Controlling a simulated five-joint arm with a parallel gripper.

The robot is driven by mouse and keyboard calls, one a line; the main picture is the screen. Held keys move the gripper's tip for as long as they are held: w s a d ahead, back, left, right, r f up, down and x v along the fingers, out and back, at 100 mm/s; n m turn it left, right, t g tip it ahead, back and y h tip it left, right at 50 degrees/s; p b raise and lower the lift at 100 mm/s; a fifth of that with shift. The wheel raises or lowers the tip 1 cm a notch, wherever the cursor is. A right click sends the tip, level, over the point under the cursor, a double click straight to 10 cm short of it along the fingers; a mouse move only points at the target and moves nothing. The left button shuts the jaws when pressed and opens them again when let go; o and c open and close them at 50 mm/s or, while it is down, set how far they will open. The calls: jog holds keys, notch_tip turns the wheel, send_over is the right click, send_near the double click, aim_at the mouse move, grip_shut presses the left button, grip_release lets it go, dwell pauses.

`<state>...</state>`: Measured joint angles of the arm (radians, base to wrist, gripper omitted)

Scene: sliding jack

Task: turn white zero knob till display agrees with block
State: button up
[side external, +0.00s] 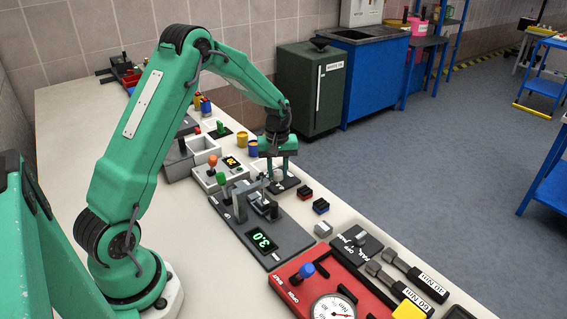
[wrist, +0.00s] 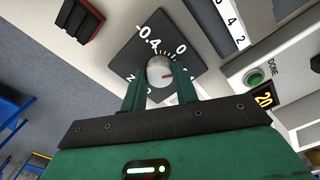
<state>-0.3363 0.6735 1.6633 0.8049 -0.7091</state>
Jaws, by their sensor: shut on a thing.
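The white zero knob (wrist: 160,72) sits on a dark square dial plate (wrist: 185,45) with white scale marks, "-0.4" and "0" among them. A red mark on the knob points right in the wrist view. My gripper (wrist: 160,84) has one finger on each side of the knob and is shut on it.
A box with an orange display (side external: 231,162) reading 20 stands left of the dial, with a green DONE button (wrist: 254,77). Small dark blocks (side external: 305,193) lie to the right.

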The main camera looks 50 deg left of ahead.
aim_at(278, 172)
jog(key=o, duration=1)
jog(key=shift+c, duration=0.2)
jog(key=shift+r, duration=0.1)
notch_tip(278, 172, up, 7)
jog(key=shift+r, duration=0.35)
